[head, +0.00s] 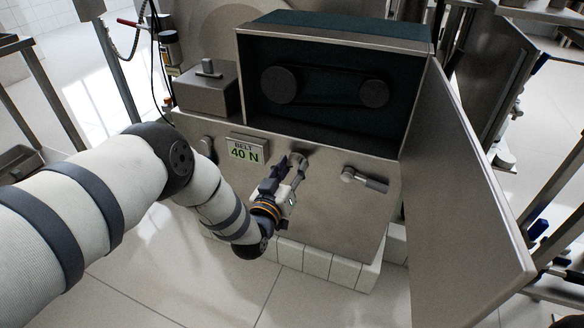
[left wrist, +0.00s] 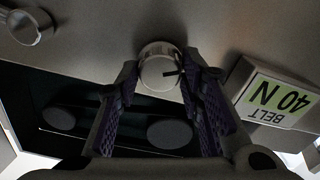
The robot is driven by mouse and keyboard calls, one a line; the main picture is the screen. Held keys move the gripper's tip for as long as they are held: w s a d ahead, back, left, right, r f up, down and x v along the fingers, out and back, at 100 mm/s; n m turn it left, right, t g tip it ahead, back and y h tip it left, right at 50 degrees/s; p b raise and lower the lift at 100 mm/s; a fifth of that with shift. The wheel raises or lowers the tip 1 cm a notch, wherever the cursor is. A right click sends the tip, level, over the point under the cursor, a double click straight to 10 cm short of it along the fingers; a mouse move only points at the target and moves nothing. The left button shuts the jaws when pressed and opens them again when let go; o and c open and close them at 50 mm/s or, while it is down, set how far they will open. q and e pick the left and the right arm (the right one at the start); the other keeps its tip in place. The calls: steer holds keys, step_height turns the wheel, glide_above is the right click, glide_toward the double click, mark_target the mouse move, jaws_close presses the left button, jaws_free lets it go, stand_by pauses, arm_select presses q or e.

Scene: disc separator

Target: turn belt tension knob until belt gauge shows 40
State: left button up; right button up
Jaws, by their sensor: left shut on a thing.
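The belt gauge (head: 243,151) on the machine's front panel reads "BELT 40 N". It also shows upside down at the right of the left wrist view (left wrist: 280,100). The belt tension knob (left wrist: 160,68) is a short round metal knob with a dark mark on its face. My left gripper (head: 288,172) is at the panel just right of the gauge. In the left wrist view its purple-padded fingers (left wrist: 160,88) are on both sides of the knob, shut on it. In the head view the fingers partly hide the knob. My right gripper is in neither view.
An open housing above holds two dark pulleys (head: 283,84) and a belt. A lever handle (head: 364,178) sticks out right of the knob. A metal door (head: 470,190) stands open at the right. A metal box (head: 208,92) sits at the upper left.

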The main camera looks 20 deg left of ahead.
arm_select(q)
steer(key=shift+a, duration=0.1)
steer(key=o, duration=1.1)
steer(key=shift+o, duration=0.2)
steer(key=shift+s, duration=0.1)
steer(key=shift+s, duration=0.35)
steer(key=s, duration=1.1)
steer(key=shift+a, duration=0.2)
